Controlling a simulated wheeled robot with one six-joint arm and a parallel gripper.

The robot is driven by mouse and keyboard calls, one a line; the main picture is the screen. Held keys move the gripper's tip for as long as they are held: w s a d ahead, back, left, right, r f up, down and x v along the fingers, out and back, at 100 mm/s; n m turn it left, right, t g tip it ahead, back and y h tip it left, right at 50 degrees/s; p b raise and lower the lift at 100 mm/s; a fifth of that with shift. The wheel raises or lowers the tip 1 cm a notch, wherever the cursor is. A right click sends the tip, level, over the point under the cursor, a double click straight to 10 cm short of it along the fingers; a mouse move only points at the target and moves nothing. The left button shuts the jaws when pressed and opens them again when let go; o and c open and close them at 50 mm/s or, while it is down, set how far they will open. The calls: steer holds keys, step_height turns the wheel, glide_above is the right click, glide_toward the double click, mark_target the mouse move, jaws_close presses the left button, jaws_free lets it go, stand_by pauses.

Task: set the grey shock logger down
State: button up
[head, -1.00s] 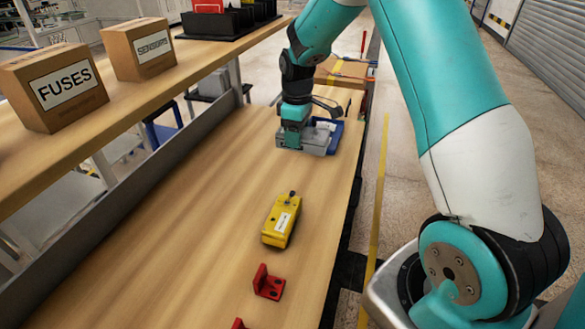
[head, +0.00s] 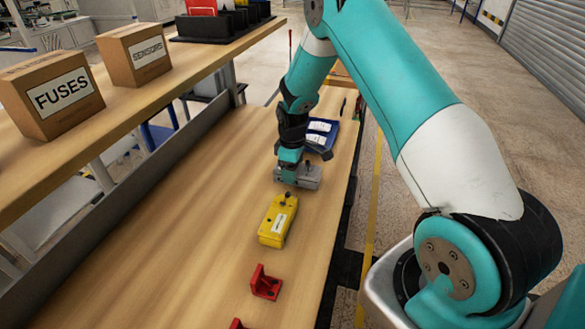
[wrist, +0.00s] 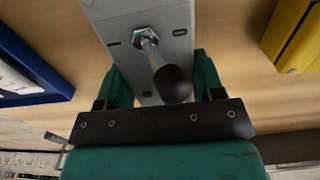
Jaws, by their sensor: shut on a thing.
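The grey shock logger (head: 309,177) is a grey box with a dark knob, over the wooden bench between the blue tray and the yellow device. My gripper (head: 286,182) is shut on it. In the wrist view the logger (wrist: 160,20) lies between the green fingers of my gripper (wrist: 163,80), with its metal stem and black knob facing the camera. I cannot tell whether its underside touches the bench top.
The blue tray (head: 328,148) with white-labelled items lies just behind the logger. The yellow device (head: 275,222) is close in front. A red bracket (head: 265,284) stands nearer. The bench (head: 190,240) is clear to the left. A shelf with boxes (head: 135,55) overhangs the left side.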

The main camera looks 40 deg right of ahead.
steer(key=shift+f, duration=0.15)
steer(key=o, duration=1)
steer(key=shift+r, duration=0.4)
step_height(320, 180, up, 12)
steer(key=f+b, duration=0.1)
steer(key=b, duration=0.1)
steer(key=s+a+r+y, duration=0.1)
steer(key=s+a+r, duration=0.4)
steer(key=a+r, duration=0.35)
steer(key=s+a+r+y, duration=0.1)
steer(key=s+a+r, duration=0.1)
steer(key=s+a, duration=0.3)
steer(key=s+a+r+y, duration=0.1)
steer(key=s+a, duration=0.4)
steer(key=s, duration=0.6)
steer(key=s+a+r+y, duration=0.1)
steer(key=s+a+r, duration=0.2)
steer(key=s, duration=0.6)
steer(key=shift+a+r+m, duration=0.25)
steer(key=shift+a+m, duration=0.05)
steer(key=shift+a, duration=0.6)
